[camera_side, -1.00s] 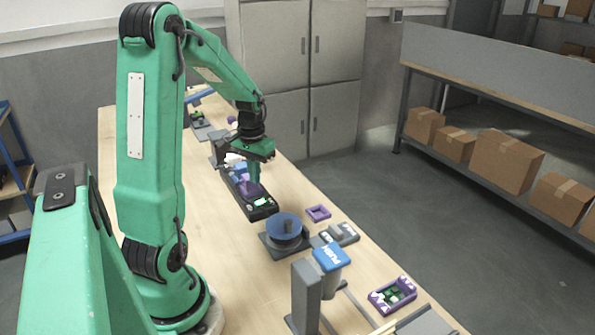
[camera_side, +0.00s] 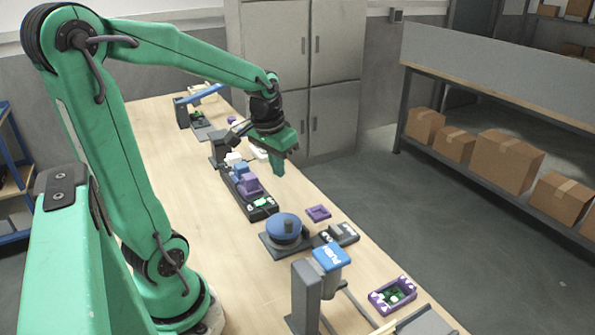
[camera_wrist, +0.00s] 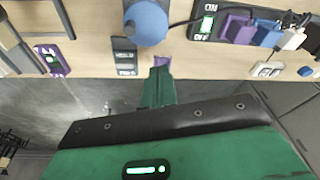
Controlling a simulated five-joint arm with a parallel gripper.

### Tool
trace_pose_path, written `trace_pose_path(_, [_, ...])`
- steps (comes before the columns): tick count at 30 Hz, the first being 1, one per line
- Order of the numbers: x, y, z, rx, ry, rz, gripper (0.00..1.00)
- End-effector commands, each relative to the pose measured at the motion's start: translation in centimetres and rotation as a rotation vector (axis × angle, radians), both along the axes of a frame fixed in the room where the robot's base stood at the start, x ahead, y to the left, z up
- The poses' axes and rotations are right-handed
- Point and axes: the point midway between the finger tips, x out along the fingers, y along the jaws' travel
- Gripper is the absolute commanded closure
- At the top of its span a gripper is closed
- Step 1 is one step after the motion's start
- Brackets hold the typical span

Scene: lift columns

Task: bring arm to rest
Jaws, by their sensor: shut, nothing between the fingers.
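My gripper (camera_side: 279,171) hangs from my green arm over the table's far right edge, to the right of the black power strip. Its fingers are together and hold nothing. In the wrist view the closed fingers (camera_wrist: 158,75) point toward the table edge, with a small purple frame partly hidden behind their tips. The gripper appears apart from everything; its exact height above the table I cannot tell.
The power strip (camera_side: 257,211) holds purple, blue and white plugs. A blue round knob (camera_side: 284,227), a purple frame (camera_side: 318,213), a blue push block (camera_side: 331,257) and a purple tray (camera_side: 374,298) line the wooden table (camera_side: 190,190). Grey cabinets (camera_side: 335,120) stand behind.

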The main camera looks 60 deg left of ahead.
Motion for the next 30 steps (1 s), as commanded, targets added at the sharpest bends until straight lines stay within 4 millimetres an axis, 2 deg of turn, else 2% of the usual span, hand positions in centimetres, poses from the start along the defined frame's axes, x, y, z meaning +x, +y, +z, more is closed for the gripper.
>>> trace_pose_path(3, [-0.6,-2.7,1.4,0.015,-0.046,-0.053,1.0])
trace_pose_path(9, [-2.0,-6.7,3.2,0.028,-0.121,-0.134,1.0])
trace_pose_path(18, [-5.0,-11.5,4.8,0.029,-0.233,-0.252,1.0])
trace_pose_path(24, [-6.3,-13.2,5.2,0.022,-0.281,-0.301,1.0])
trace_pose_path(30, [-6.8,-13.6,5.2,0.019,-0.293,-0.314,1.0])
